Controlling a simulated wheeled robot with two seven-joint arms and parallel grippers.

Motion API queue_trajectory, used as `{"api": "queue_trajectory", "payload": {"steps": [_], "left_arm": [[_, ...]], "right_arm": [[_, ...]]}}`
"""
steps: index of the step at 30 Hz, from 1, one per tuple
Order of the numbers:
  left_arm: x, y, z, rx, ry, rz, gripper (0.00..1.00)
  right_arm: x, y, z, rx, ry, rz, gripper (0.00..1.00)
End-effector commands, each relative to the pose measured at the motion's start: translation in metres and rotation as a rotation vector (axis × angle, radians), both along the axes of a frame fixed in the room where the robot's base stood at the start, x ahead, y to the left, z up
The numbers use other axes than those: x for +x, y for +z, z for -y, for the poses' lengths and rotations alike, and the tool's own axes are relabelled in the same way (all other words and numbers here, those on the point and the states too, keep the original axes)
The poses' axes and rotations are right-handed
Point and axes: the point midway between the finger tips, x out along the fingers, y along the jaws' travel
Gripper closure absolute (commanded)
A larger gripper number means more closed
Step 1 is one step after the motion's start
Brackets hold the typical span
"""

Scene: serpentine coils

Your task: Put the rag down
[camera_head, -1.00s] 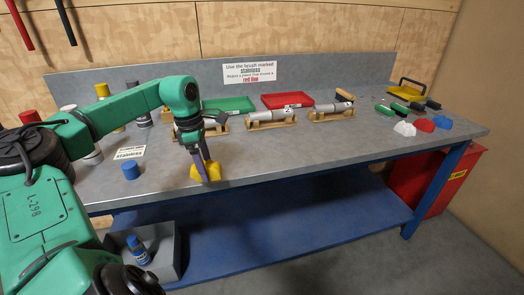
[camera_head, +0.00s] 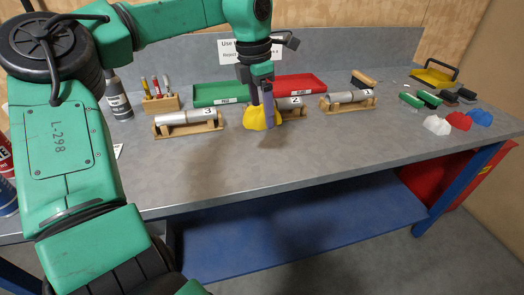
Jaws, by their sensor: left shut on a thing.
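A crumpled yellow rag (camera_head: 260,119) hangs between the fingertips of my left gripper (camera_head: 265,108), which is shut on it and points down. The rag is in front of the middle metal cylinder (camera_head: 292,107) on its wooden stand, marked 2, and hides part of it. The rag appears to be above the bench top (camera_head: 340,158); I cannot tell the exact gap. My right gripper is not in view.
Cylinders on stands lie left (camera_head: 187,118) and right (camera_head: 349,97). Green (camera_head: 222,90) and red (camera_head: 300,84) trays stand behind. White (camera_head: 437,125), red (camera_head: 459,121) and blue (camera_head: 480,117) cloths lie at the right, near several brushes (camera_head: 428,98). The front of the bench is clear.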

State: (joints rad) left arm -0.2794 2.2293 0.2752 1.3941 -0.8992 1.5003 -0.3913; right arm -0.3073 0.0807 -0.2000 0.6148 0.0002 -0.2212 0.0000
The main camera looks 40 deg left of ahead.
Motion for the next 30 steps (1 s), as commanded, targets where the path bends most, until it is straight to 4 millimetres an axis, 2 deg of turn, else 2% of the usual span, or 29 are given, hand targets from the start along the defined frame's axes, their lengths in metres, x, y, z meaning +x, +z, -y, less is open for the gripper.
{"api": "queue_trajectory", "payload": {"steps": [1, 3, 6, 11, 15, 24, 25, 26, 27, 30], "left_arm": [[-0.001, -0.019, 0.000, -0.004, -0.002, -0.005, 0.66], [-0.001, -0.041, 0.000, -0.004, -0.002, -0.005, 0.66], [-0.001, -0.067, 0.000, -0.002, 0.000, -0.004, 0.66], [0.000, -0.092, -0.001, -0.001, 0.000, -0.004, 0.66], [0.000, -0.119, -0.001, 0.000, -0.001, -0.003, 0.66], [0.001, -0.125, -0.001, 0.001, 0.000, 0.000, 0.66], [0.001, -0.126, -0.001, 0.001, 0.000, -0.001, 0.18], [0.001, -0.125, -0.001, 0.001, 0.000, 0.000, 0.06], [0.001, -0.125, -0.001, 0.001, 0.000, -0.001, 0.00], [0.001, -0.124, -0.001, 0.001, 0.000, -0.001, 0.00]], "right_arm": [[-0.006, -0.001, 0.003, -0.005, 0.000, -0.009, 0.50], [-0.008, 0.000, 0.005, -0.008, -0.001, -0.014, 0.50], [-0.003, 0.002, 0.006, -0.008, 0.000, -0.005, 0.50], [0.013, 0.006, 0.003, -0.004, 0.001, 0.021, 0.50], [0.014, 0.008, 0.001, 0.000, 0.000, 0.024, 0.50], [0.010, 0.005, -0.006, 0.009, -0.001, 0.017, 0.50], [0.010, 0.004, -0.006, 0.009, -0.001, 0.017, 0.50], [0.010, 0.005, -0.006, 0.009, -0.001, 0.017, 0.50], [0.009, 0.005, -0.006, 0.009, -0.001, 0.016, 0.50], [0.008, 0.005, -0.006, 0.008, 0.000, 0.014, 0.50]]}}
